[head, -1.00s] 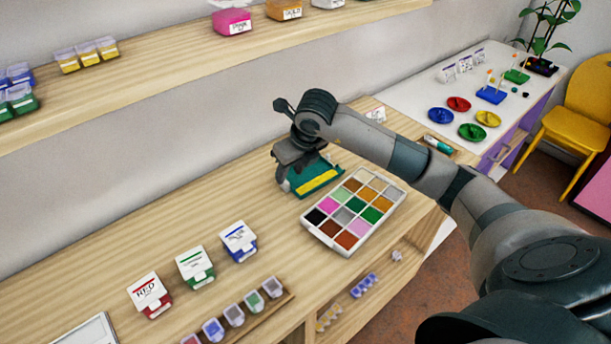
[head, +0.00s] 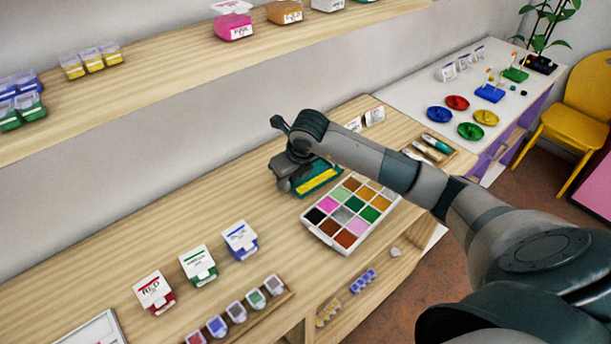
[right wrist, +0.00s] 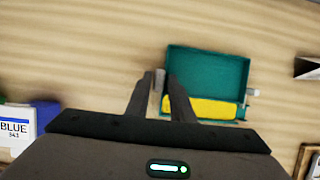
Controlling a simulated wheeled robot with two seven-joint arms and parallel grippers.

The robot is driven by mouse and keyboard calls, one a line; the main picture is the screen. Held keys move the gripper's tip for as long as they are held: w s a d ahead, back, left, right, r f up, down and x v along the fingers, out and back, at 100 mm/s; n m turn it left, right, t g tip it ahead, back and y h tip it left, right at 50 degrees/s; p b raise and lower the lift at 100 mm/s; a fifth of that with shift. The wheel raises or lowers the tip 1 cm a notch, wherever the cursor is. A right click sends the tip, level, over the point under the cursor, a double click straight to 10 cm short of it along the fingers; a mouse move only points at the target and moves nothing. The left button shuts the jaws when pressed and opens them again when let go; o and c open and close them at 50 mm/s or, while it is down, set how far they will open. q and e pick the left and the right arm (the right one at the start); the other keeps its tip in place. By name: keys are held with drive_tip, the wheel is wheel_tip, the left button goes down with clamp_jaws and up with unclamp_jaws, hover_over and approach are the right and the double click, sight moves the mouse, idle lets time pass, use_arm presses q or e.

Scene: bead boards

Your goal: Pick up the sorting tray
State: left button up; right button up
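I take the teal tray with a yellow strip (head: 318,180) to be the sorting tray. It lies on the wooden counter, left of the white compartment tray. In the right wrist view the teal tray (right wrist: 207,66) has a small pale tab on each short side. My right gripper (right wrist: 160,76) is at its left tab, with one finger on each side of it. The fingers look open with a narrow gap; contact with the tab cannot be made out. In the head view the right gripper (head: 285,186) partly hides the tray's left end. My left gripper is not in view.
The white compartment tray (head: 322,236) with coloured squares sits close to the right. Red, green and blue labelled boxes (head: 198,264) stand to the left. A holder with markers (head: 432,148) lies behind the forearm. A shelf (head: 200,72) runs above the counter.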

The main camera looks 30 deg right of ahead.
clamp_jaws()
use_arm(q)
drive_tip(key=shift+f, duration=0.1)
use_arm(e)
drive_tip(key=shift+r, duration=0.15)
